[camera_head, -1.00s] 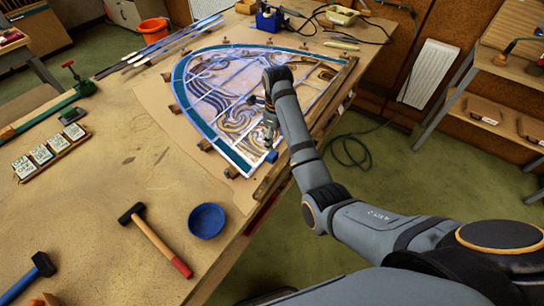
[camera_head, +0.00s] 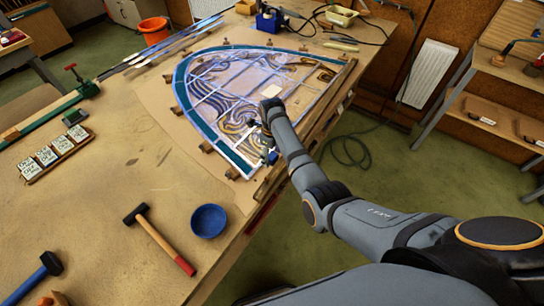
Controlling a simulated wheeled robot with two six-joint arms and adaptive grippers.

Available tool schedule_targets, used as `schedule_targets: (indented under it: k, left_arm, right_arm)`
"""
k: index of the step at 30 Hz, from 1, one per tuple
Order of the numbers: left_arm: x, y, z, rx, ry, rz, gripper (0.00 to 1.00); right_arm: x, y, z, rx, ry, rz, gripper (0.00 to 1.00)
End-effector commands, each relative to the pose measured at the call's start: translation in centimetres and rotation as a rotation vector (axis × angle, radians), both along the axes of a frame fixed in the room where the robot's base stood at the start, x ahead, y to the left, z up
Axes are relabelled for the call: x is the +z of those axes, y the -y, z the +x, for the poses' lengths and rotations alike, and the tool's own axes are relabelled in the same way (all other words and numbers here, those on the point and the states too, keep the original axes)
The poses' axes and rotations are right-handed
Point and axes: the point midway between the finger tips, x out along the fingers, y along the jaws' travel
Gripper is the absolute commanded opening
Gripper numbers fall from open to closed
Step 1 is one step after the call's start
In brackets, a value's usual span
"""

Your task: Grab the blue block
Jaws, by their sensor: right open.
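A small blue block (camera_head: 272,158) sits at the near right corner of the arched leaded panel (camera_head: 232,160), on the workbench. My right arm reaches in from the lower right, and my right gripper (camera_head: 268,149) is just above and beside the block. The gripper is open; it is small and partly hidden by my wrist, so I cannot tell whether its fingers are around the block. My left gripper is not in view.
A blue bowl (camera_head: 208,221) and a hammer (camera_head: 158,239) lie on the near bench. A mallet (camera_head: 40,275) is at lower left, labelled blocks (camera_head: 54,155) at left. Small wooden blocks edge the panel. The bench between is clear.

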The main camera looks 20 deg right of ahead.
Motion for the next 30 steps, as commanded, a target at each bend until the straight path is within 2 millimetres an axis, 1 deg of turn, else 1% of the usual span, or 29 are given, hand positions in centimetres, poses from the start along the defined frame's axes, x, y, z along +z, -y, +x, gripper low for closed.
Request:
schedule_targets:
  k: [3, 8, 11, 19, 20, 26, 29, 30]
  left_arm:
    - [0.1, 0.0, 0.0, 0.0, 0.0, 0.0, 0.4]
    - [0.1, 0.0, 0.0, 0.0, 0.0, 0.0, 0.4]
    - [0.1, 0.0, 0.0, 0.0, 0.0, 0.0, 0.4]
    - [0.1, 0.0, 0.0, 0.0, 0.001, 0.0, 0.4]
    - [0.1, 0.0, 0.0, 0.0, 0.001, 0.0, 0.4]
    - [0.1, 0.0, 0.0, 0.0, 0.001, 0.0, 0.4]
    - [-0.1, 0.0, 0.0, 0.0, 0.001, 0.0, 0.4]
    - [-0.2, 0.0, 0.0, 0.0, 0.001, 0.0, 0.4]
  right_arm:
    - [-0.7, 0.0, 0.0, 0.0, 0.001, 0.0, 0.66]
    - [-0.7, 0.0, 0.0, -0.001, 0.001, 0.0, 0.66]
    - [-0.7, 0.0, 0.0, -0.001, 0.001, 0.0, 0.55]
    - [-0.7, 0.0, 0.0, 0.0, 0.001, 0.0, 0.18]
    - [-0.7, 0.0, 0.0, 0.0, 0.001, 0.0, 0.17]
    - [-0.6, 0.0, 0.0, 0.0, 0.001, 0.0, 0.17]
    - [0.2, 0.0, 0.1, 0.0, 0.004, 0.0, 0.17]
    - [0.9, 0.0, 0.1, -0.001, 0.005, 0.0, 0.17]
